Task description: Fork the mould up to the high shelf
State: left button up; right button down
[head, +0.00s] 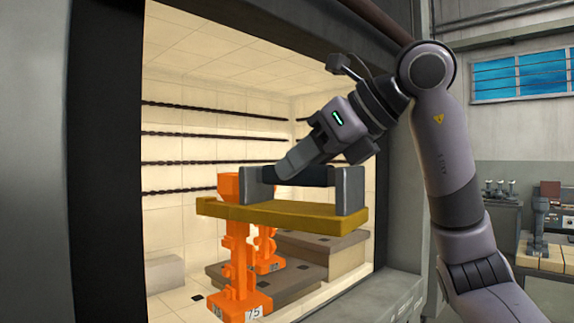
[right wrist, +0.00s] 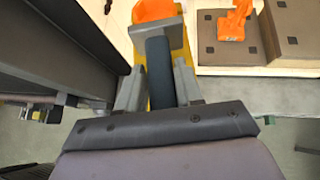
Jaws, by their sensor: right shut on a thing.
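A yellow fork (head: 290,217) with two grey uprights and a dark bar handle (head: 312,175) is held level in the furnace opening. My right gripper (head: 292,170) is shut on this bar; its fingers (right wrist: 160,92) also straddle the bar in the right wrist view. An orange branched mould (head: 238,258), labelled 75 at its base, is upright at the fork's left end, its top above the plate and its body below. Whether the fork bears its weight I cannot tell. A second orange mould (head: 266,250) stands behind, on the lower grey shelf (head: 284,289). Beside it is a higher shelf (head: 324,250).
The furnace's dark frame (head: 95,160) borders the opening on the left and top, with a sill at the lower right. Dark coils (head: 215,136) line the pale back wall. A pale block (head: 165,273) lies at the left inside. A workbench (head: 545,258) stands far right.

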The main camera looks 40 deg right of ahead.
jog(key=shift+s+d+r, duration=0.1)
jog(key=shift+s+d, duration=0.15)
jog(key=shift+s, duration=0.65)
jog(key=shift+s+d, duration=0.2)
jog(key=shift+s, duration=0.7)
jog(key=shift+s+d+r, duration=0.1)
jog(key=shift+s+d, duration=0.15)
jog(key=shift+s, duration=0.65)
jog(key=s+d+p, duration=0.1)
jog(key=s+d, duration=0.3)
jog(key=s, duration=1.1)
jog(key=s+d+p, duration=0.2)
jog(key=s+d, duration=0.2)
jog(key=s, duration=1.1)
jog(key=shift+s, duration=0.2)
